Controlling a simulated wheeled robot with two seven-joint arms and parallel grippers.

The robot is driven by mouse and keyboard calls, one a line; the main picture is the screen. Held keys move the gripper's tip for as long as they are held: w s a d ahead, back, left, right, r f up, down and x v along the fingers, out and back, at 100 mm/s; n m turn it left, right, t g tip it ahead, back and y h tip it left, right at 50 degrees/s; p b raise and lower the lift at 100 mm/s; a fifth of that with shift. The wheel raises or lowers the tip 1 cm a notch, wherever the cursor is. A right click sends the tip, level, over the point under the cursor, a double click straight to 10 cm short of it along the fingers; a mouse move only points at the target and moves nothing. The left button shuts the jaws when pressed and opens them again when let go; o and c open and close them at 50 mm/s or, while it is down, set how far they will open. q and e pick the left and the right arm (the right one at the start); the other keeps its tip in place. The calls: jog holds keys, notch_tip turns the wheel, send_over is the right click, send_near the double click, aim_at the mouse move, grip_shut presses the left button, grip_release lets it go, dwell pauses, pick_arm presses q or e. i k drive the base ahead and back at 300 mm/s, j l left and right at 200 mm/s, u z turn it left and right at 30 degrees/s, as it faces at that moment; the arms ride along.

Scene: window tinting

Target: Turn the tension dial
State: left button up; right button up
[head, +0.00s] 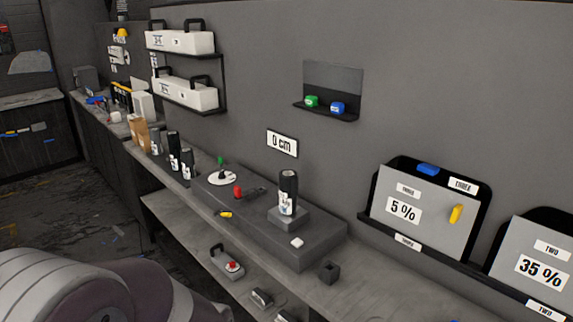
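A grey machine block (318,246) stands on the workbench along the wall. On its left part is a round white dial face (222,179) with a small green-topped lever (220,161) standing up from it. I see no label that marks it as the tension dial. A red knob (238,191) sits just right of it, beside a dark part. A black canister with a white label (288,192) stands upright on a raised pad of the block. Neither of my grippers is in view; only part of my arm shows at the lower left.
A "0 cm" sign (283,143) hangs above the block. Several black canisters stand left of it. A small dark cube (328,272) lies near the bench's front edge. Holders with a "5 %" panel (415,207) and a "35 %" panel (541,268) are at the right. A lower shelf holds tools.

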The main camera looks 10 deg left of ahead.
aim_at(221, 175)
jog(key=i+j+z, duration=0.2)
jog(key=j+z, duration=0.15)
jog(key=i+j+z, duration=0.15)
jog(key=j+z, duration=0.2)
jog(key=i+j+z, duration=0.1)
jog(key=j+z, duration=0.25)
jog(key=j, duration=0.2)
jog(key=j+z, duration=0.35)
jog(key=j, duration=0.15)
jog(key=j+z, duration=0.1)
jog(key=j, duration=1.35)
jog(key=j+z, duration=0.1)
jog(key=j, duration=1.3)
jog(key=k, duration=0.05)
